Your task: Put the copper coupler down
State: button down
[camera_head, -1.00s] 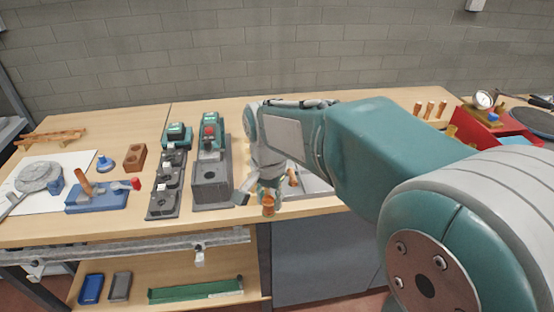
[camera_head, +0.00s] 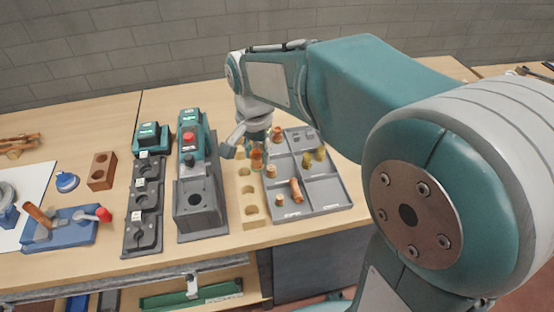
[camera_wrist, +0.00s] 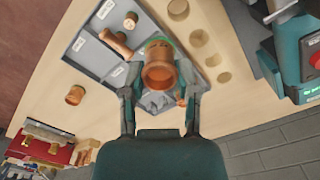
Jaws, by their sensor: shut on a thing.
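My gripper (camera_head: 257,148) is shut on a copper coupler (camera_head: 257,159), a short open-ended cylinder. In the wrist view the coupler (camera_wrist: 159,74) sits between the two fingertips (camera_wrist: 160,88), its open end facing the camera. In the head view the coupler appears over the gap between the wooden block with round holes (camera_head: 250,209) and the grey compartment tray (camera_head: 325,205). It seems held above the bench, but the exact height cannot be told. In the wrist view, the tray (camera_wrist: 85,58) is behind and left of it, the holed block (camera_wrist: 210,58) behind and right.
The tray holds a copper pipe (camera_head: 296,190), a short copper piece (camera_head: 278,200) and brass fittings (camera_head: 308,160). A grey fixture with a red button (camera_head: 189,137) stands left of the block. A blue vise-like tool (camera_head: 60,232) lies farther left. Bare bench shows right of the tray.

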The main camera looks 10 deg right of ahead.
jog(key=w+d+f, duration=0.4)
jog(key=w, duration=0.1)
jog(key=w+d+f, duration=0.4)
jog(key=d+f, duration=0.1)
jog(key=shift+w+d+f, duration=0.15)
jog(key=shift+w+f, duration=0.15)
jog(key=shift+w, duration=0.05)
jog(key=shift+w+f, duration=0.1)
jog(key=shift+f, duration=1.55)
jog(key=shift+c, duration=1.8)
grip_release()
jog(key=shift+f, duration=0.1)
